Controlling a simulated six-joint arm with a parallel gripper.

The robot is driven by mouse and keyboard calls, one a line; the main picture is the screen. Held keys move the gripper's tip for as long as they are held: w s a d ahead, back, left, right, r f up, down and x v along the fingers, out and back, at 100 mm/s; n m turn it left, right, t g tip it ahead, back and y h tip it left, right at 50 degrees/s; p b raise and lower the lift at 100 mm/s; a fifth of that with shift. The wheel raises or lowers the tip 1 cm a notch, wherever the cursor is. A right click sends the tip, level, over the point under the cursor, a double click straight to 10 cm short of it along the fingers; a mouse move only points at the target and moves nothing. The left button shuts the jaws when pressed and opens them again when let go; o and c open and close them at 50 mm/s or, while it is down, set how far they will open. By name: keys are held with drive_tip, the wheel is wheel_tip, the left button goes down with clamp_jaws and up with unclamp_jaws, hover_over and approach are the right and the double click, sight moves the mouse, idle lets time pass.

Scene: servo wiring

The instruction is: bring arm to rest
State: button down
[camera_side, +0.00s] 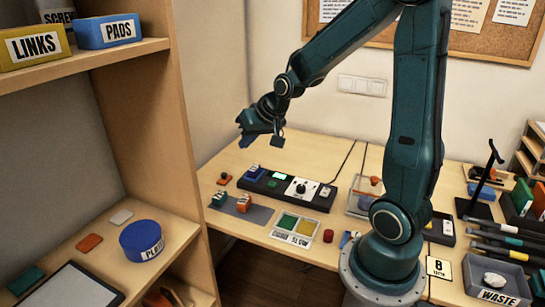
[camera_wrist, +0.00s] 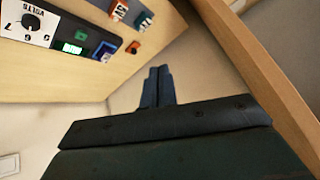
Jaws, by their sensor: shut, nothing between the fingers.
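My gripper (camera_side: 247,141) hangs in the air at the left end of my arm in the side view, above the back left of the desk. In the wrist view its two dark fingers (camera_wrist: 157,86) lie together with nothing between them. My gripper touches nothing. Below and to the right of it is the black tester (camera_side: 290,189) with a lit green display and a dial, a blue servo (camera_side: 255,173) at its left end.
A wooden shelf (camera_side: 170,120) stands close on the left, holding a LINKS box (camera_side: 33,47), a PADS box (camera_side: 107,31) and a round blue tub (camera_side: 142,241). A WASTE bin (camera_side: 496,279) stands at the right.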

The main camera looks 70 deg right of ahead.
drive_tip(key=s+a+r+n+g, duration=0.1)
drive_tip(key=s+a+r+n, duration=0.2)
drive_tip(key=s+a, duration=0.4)
drive_tip(key=s+a+r+n+y, duration=0.1)
drive_tip(key=s+a+r+n, duration=0.2)
drive_tip(key=s, duration=1)
drive_tip(key=a+r, duration=0.2)
drive_tip(key=a, duration=0.1)
drive_tip(key=shift+s+a+r+g, duration=0.15)
drive_tip(key=shift+a+r+g, duration=0.15)
drive_tip(key=shift+a+g, duration=0.1)
